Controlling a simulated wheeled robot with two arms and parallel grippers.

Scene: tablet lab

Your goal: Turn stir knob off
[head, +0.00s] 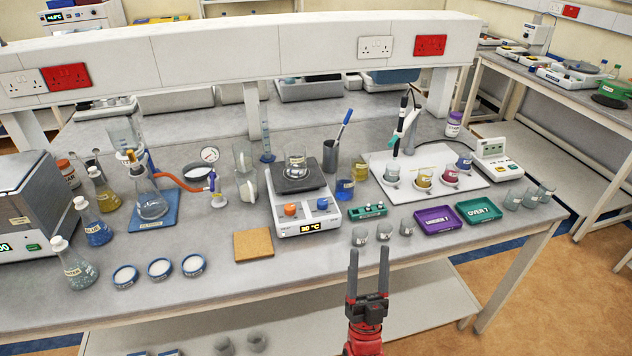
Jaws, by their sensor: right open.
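The hotplate stirrer (306,222) stands in the middle of the bench, white with a dark top plate. A glass beaker (295,162) sits on its plate. Its front has an orange knob (290,210) on the left and a blue knob (322,204) on the right; which one is the stir knob I cannot read. My left gripper is out of view.
Small beakers (360,236) stand at the front edge between my right gripper and the stirrer's right side. A green block (369,210) and a purple tray (438,219) lie to the right. A cork mat (253,244) lies left of the stirrer. A shelf (260,58) spans the back.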

